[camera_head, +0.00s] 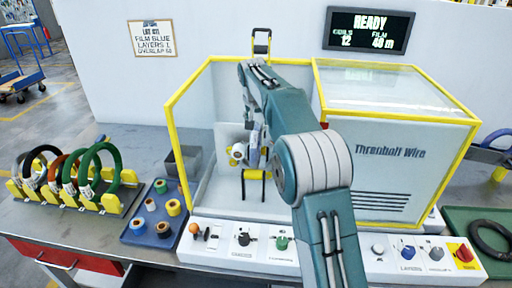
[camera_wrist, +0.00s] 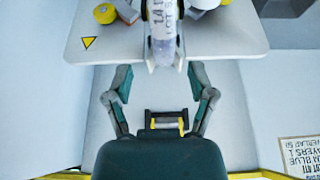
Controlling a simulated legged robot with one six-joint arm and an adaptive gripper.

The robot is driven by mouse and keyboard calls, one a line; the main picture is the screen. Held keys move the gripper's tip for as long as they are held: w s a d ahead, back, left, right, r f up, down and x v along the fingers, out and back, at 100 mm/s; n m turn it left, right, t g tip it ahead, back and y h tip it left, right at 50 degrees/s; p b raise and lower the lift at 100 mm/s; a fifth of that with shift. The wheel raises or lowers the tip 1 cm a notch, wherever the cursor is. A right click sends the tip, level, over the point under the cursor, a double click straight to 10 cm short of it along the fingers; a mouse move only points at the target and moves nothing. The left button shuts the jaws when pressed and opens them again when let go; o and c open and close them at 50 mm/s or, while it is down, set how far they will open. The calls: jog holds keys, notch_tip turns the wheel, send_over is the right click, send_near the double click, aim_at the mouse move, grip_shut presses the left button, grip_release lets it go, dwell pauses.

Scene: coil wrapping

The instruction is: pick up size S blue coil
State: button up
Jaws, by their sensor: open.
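My gripper (camera_head: 252,150) is inside the yellow-framed machine, far right of the rack. In the wrist view my gripper (camera_wrist: 157,78) is open with its fingers wide apart and nothing held. A whitish lettered cylinder (camera_wrist: 165,35) is beyond the fingertips. The blue coil is not in the wrist view.
The machine's yellow frame (camera_head: 190,86) surrounds my arm. A blue tray (camera_head: 136,236) with several small rolls lies between rack and machine, near a grey bin (camera_head: 186,163). A control panel (camera_head: 222,262) runs along the front. A black coil (camera_head: 490,238) lies at far right.

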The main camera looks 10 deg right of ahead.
aim_at(256, 129)
jog(key=shift+a+f, duration=0.1)
jog(key=shift+f, duration=0.15)
jog(key=x, duration=0.4)
jog(key=shift+w+a+f, duration=0.1)
jog(key=shift+w+f, duration=0.15)
jog(key=shift+f, duration=0.15)
jog(key=shift+r, duration=0.1)
grip_shut()
